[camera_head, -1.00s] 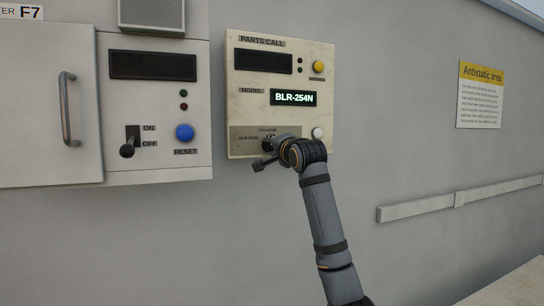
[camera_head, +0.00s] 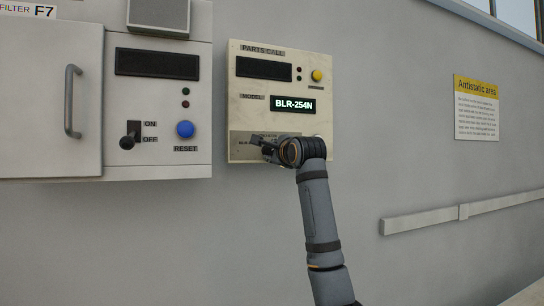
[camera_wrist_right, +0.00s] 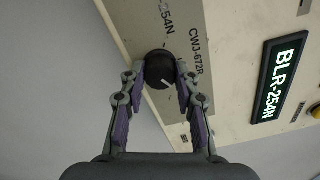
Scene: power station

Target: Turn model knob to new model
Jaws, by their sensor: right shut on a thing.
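The model knob (camera_wrist_right: 159,76) is round and black with a short white mark. It sits on a grey plate (camera_wrist_right: 188,75) with printed labels, one ending in "254N" and one starting "CWJ-672". The plate is low on the cream Parts Call panel (camera_head: 240,111). The model display (camera_head: 293,104) reads BLR-254N; it also shows in the right wrist view (camera_wrist_right: 279,77). My right gripper (camera_wrist_right: 160,68) is shut on the knob, one finger on each side. My left gripper is out of view.
The panel has a yellow button (camera_head: 317,75) and a dark screen (camera_head: 263,68). Left of it, a cabinet carries an ON/OFF switch (camera_head: 131,136), a blue reset button (camera_head: 185,129) and a door handle (camera_head: 70,101). A rail (camera_head: 440,218) runs along the right wall.

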